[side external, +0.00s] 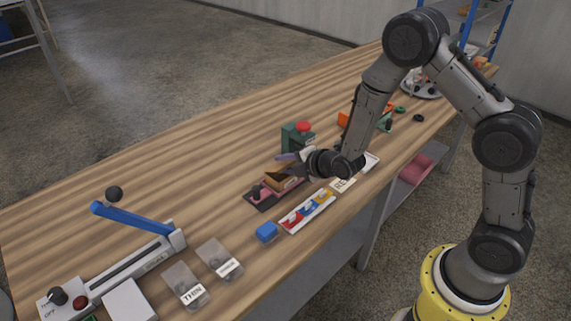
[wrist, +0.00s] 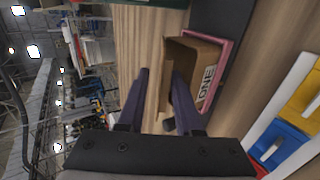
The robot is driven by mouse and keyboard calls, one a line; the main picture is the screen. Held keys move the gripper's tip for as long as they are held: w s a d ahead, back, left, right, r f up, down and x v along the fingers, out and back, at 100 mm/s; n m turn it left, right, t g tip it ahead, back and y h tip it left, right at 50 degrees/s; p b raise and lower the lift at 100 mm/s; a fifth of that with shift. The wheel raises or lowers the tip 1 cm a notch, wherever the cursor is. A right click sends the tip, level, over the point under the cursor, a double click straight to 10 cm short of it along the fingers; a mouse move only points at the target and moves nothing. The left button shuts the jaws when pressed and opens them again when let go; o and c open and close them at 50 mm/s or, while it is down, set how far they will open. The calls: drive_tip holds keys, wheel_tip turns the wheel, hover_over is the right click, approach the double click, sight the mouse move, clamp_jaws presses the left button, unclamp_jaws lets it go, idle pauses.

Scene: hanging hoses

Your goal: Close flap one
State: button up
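A small brown cardboard box (wrist: 207,58) marked "ONE" shows in the wrist view, with its top open and a pink edge around it. An upright cardboard flap (wrist: 165,92) stands along its left side. In the side external view the box (side external: 283,181) sits on a dark and pink base. My gripper (wrist: 160,72) has two purple fingers apart, with the flap between them, closer to the right finger. I cannot tell whether that finger touches it. In the side external view my gripper (side external: 284,160) is low, just above the box, and partly hides it.
A green block with a red button (side external: 303,127) stands just behind the box. A blue lever (side external: 132,217) stands at left. The wooden table (side external: 180,150) is clear behind.

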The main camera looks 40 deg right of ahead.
drive_tip(key=shift+c, duration=0.3)
clamp_jaws()
drive_tip(key=shift+f, duration=0.15)
idle(0.8)
drive_tip(key=shift+s+f+t, duration=0.15)
drive_tip(key=shift+t, duration=0.5)
drive_tip(key=shift+s+f+t, duration=0.1)
drive_tip(key=shift+f+t, duration=0.05)
drive_tip(key=shift+t, duration=0.5)
drive_tip(key=shift+o, duration=0.3)
unclamp_jaws()
